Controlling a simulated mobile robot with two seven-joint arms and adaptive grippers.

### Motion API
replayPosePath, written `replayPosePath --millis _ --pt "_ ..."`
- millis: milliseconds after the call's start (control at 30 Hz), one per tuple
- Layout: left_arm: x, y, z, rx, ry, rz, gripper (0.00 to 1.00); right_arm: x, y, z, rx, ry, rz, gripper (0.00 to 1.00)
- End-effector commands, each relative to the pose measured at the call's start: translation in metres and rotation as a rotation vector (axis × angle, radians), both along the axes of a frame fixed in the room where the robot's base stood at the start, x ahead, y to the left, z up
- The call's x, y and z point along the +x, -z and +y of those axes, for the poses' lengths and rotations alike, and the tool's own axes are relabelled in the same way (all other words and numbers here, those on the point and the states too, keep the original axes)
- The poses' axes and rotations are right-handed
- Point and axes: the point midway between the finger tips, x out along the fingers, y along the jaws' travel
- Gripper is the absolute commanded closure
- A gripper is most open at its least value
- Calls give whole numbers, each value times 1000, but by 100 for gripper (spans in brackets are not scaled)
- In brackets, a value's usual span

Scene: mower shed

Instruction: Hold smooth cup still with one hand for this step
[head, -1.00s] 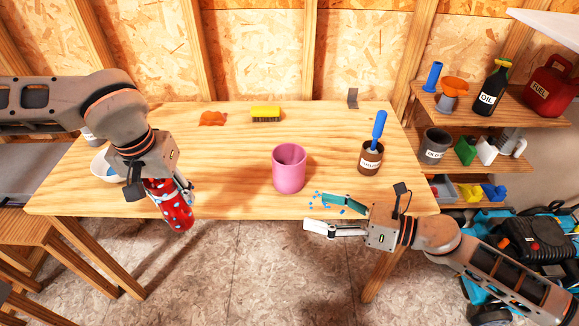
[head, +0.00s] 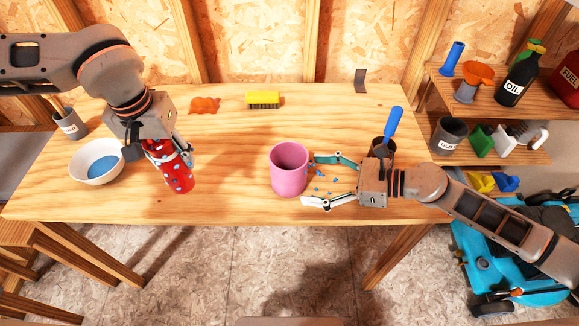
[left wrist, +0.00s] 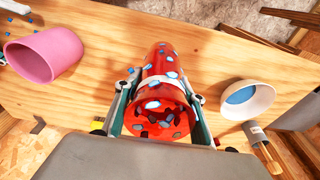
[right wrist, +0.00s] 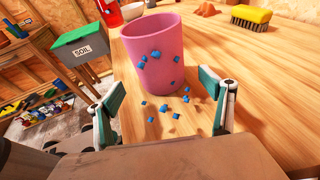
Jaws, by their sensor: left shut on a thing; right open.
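The smooth pink cup (head: 289,171) stands upright near the table's front edge; it also shows in the right wrist view (right wrist: 152,52). My right gripper (head: 318,180) is open beside the cup's right side, its fingers pointing at it. In the right wrist view a gap is visible between the fingers (right wrist: 164,105) and the cup. My left gripper (head: 169,158) is shut on a red cup (head: 178,172) with pale blue spots, held tilted left of the pink cup. The left wrist view shows the red cup's mouth (left wrist: 156,122) with bits inside.
Blue bits (right wrist: 165,108) lie between my right fingers; some appear against the pink cup. A white bowl (head: 99,178) with blue contents is at left. A yellow brush (head: 263,98) and orange patch (head: 204,105) lie behind. A dark pot (head: 384,148) with a blue-handled tool stands behind my right gripper.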

Motion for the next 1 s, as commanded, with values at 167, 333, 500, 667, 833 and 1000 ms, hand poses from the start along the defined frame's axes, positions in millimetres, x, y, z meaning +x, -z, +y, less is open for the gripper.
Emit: replayPosePath --millis 167,333,500,667,833,1000 --pt "0 -6 0 0 0 -3 93 7 6 24 2 -1 0 19" --pt "0 -4 0 0 0 -2 93 13 13 41 1 0 0 19" --pt "0 -4 0 0 0 -2 93 16 17 52 0 1 1 19" --pt "0 -4 0 0 0 -2 93 17 18 56 0 0 1 19" --pt "0 -4 0 0 0 -2 93 17 18 56 0 1 1 19" --pt "0 -4 0 0 0 -2 93 17 18 56 0 0 1 45"
